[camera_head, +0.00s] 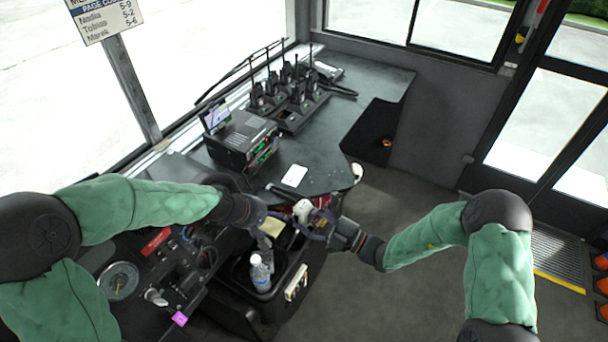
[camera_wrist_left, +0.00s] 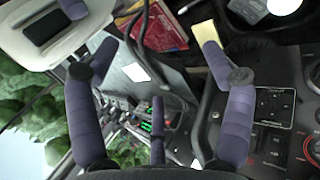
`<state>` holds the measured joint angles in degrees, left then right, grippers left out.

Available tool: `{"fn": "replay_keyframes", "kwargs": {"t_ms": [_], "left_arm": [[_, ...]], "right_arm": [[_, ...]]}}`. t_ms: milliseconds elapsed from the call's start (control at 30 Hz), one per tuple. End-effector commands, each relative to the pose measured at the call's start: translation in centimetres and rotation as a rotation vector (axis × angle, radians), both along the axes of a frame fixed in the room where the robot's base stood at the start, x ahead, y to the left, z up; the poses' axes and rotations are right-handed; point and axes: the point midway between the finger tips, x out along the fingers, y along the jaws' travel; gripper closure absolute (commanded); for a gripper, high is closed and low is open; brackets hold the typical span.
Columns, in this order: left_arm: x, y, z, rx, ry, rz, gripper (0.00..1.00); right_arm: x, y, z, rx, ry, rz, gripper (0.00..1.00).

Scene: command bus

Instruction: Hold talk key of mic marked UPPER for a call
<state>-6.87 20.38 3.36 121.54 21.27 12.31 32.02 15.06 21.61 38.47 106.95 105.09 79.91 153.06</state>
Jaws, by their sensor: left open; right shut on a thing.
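My right gripper (camera_head: 318,217) is shut on a small pale object (camera_head: 302,209), by its place a hand mic, above the console's edge. Any UPPER marking or talk key on it cannot be read. A large pale body with a dark rectangular patch (camera_wrist_left: 60,42) fills the upper left of the left wrist view, with a purple finger beside it. I cannot tell for sure that it is the same object. My left gripper (camera_head: 266,238) is open, with nothing between its fingers (camera_wrist_left: 157,60), just left of the right gripper in the head view.
A radio (camera_head: 243,139) and a rack of handheld radios (camera_head: 293,110) stand on the dark counter. A white card (camera_head: 295,175) lies nearer. A water bottle (camera_head: 260,273) stands in a black bin below the grippers. A gauge panel (camera_head: 118,281) is at left. Open floor lies right.

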Motion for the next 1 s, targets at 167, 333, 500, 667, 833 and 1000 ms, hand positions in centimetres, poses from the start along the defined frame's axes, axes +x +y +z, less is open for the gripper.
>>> {"fn": "replay_keyframes", "kwargs": {"t_ms": [167, 333, 500, 667, 833, 1000], "left_arm": [[5.0, -0.2, 8.1, 0.035, -0.222, -0.083, 0.19], [8.2, -0.4, 16.3, 0.083, -0.418, -0.163, 0.19], [9.6, -2.3, 24.4, 0.17, -0.592, -0.337, 0.19], [7.9, -6.3, 23.3, 0.281, -0.534, -0.641, 0.19], [5.4, -9.0, 20.3, 0.39, -0.403, -0.923, 0.19], [2.9, -10.0, 18.0, 0.505, -0.254, -1.172, 0.19]], "right_arm": [[0.0, 0.0, 0.0, 0.0, -0.001, 0.0, 0.6], [0.0, 0.0, 0.0, 0.0, -0.001, 0.0, 0.6], [0.0, 0.0, 0.0, 0.0, -0.001, 0.0, 0.6], [0.0, 0.0, 0.0, 0.0, -0.001, 0.0, 0.6], [0.0, 0.0, 0.0, 0.0, -0.001, 0.0, 0.6], [0.0, 0.0, 0.0, 0.001, -0.001, 0.0, 0.6]]}}
